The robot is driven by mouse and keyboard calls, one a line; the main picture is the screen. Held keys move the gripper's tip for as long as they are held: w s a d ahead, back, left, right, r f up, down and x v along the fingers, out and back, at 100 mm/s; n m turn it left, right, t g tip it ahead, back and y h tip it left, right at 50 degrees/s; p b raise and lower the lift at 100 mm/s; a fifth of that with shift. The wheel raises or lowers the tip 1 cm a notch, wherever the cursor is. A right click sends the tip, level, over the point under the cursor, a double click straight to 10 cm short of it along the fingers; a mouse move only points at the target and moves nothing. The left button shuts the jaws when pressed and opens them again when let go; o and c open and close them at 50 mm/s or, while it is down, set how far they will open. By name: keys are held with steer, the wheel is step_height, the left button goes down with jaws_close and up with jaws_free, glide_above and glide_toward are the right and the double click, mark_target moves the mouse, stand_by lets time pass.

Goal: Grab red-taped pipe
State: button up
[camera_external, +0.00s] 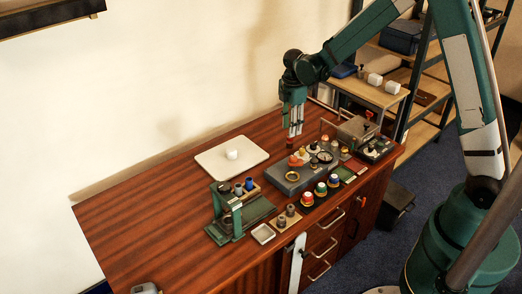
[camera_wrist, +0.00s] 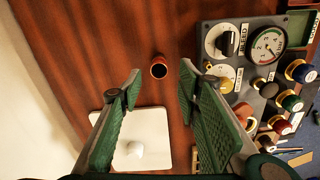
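The red-taped pipe (camera_wrist: 159,69) shows end-on in the wrist view as a dark round opening with a red rim, on the bare wood beyond my fingertips. It looks upright. My gripper (camera_wrist: 158,90) is open, with green padded fingers spread to either side and nothing between them. The pipe lies roughly in line with the gap, slightly ahead of the tips. In the outside view my gripper (camera_external: 294,118) points down over the back of the table.
A grey gauge panel (camera_wrist: 238,60) with knobs is close on the right in the wrist view. A white tray (camera_external: 213,166) holds a small white piece. A green stand (camera_external: 222,212) and several coloured caps are nearer the table's front. The left tabletop is clear.

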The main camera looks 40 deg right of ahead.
mark_target(290, 140)
steer(key=shift+f+b, duration=0.3)
steer(key=shift+f, duration=1)
steer(key=shift+w+f+b, duration=0.1)
steer(key=shift+f+b, duration=0.8)
steer(key=shift+f, duration=1.7)
steer(key=c, duration=1)
